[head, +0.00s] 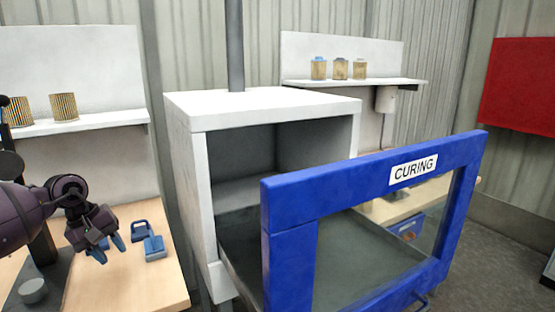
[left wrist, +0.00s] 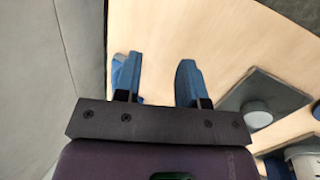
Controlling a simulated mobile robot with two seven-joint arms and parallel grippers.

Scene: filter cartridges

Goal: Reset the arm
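My left gripper (head: 108,247) hangs over the wooden table at the left of the head view, fingers pointing down. Its two blue-tipped fingers stand apart with nothing between them in the left wrist view (left wrist: 158,85). My right gripper is in neither view. Several pleated filter cartridges stand on the left shelf, one of them (head: 64,107) near its middle. The white curing oven (head: 190,165) stands in the middle with its blue-framed door (head: 375,190), labelled CURING, open toward me. The visible part of the oven chamber is empty.
Blue tools (head: 153,246) lie on the wooden table (head: 150,285), just right of the left gripper. A dark plate with a grey round piece (head: 33,290) is at the table's left. Several small jars (head: 340,69) stand on the back shelf. The open door blocks the middle right.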

